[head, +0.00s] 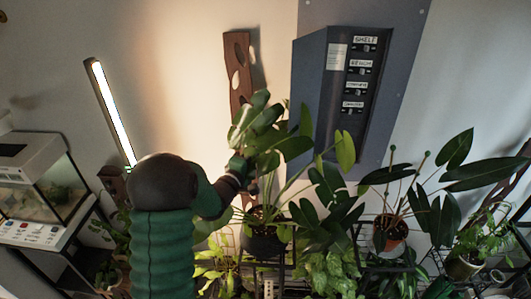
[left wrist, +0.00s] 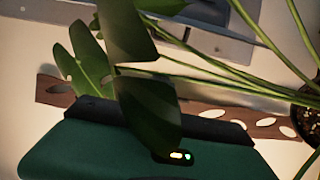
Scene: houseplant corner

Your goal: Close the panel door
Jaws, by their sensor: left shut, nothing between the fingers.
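The panel (head: 372,90) is a dark blue-grey box on a wall board, with several labelled switches facing forward. Its plain left face (head: 309,85) angles away toward the wall; I cannot tell whether this is the door or the box side. Part of the grey panel or its board shows at the top of the left wrist view (left wrist: 205,42). My left gripper (head: 243,168) is below and left of the panel, among plant leaves that partly hide its fingers. It is shut and empty, apart from the panel. In the left wrist view, leaves cross in front of its green body.
A potted plant (head: 266,232) stands just right of my left arm, its leaves rising toward the panel. Another potted plant (head: 389,234) stands below the panel. A brown perforated board (head: 238,75) and a lit tube lamp (head: 112,110) are left. A glass tank (head: 42,185) stands far left.

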